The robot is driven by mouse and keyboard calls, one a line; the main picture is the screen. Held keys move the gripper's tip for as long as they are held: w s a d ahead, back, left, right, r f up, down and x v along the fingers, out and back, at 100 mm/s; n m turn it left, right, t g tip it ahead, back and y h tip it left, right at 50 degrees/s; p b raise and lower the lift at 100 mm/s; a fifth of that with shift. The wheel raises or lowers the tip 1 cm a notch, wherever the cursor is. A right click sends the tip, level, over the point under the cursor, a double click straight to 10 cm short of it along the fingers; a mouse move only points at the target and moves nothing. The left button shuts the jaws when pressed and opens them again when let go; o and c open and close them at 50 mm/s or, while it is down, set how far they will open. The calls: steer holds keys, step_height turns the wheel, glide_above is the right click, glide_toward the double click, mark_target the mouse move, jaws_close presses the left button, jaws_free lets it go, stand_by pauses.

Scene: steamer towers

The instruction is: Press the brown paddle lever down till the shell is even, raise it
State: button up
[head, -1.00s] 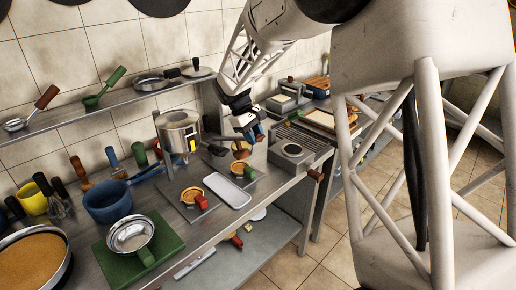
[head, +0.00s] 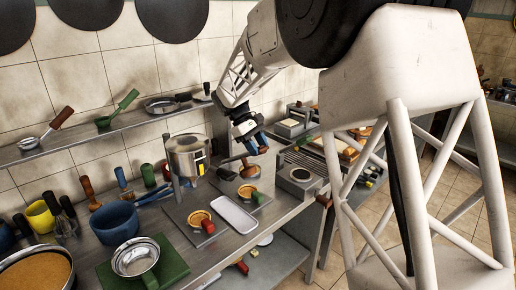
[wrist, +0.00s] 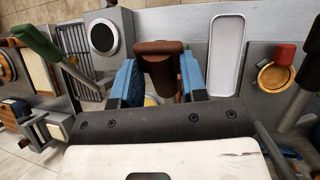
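My gripper (head: 256,143) is right of the metal dispenser (head: 188,158), above the worktop. The wrist view shows its two blue fingers (wrist: 160,82) apart, one on each side of the brown paddle lever (wrist: 158,62). Narrow gaps seem to show beside the lever, so I see no clear grip. In the head view the lever is small and partly hidden by the fingers. Below it a tart shell (head: 246,190) with a green knob sits on a grey plate. Its fill level is too small to tell. Another shell (head: 197,217) with a red knob lies nearer the front.
A white tray (head: 235,214) lies right of the red-knobbed shell. A grey block with a round dial (head: 299,175) stands on the right. A blue pot (head: 115,222) and a metal bowl on a green board (head: 178,262) stand on the left. A shelf runs behind.

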steer(key=shift+o, duration=1.3)
steer(key=shift+f, duration=0.1)
steer(key=v, duration=0.7)
steer(key=shift+a+r, duration=0.15)
steer(key=shift+r, duration=0.2)
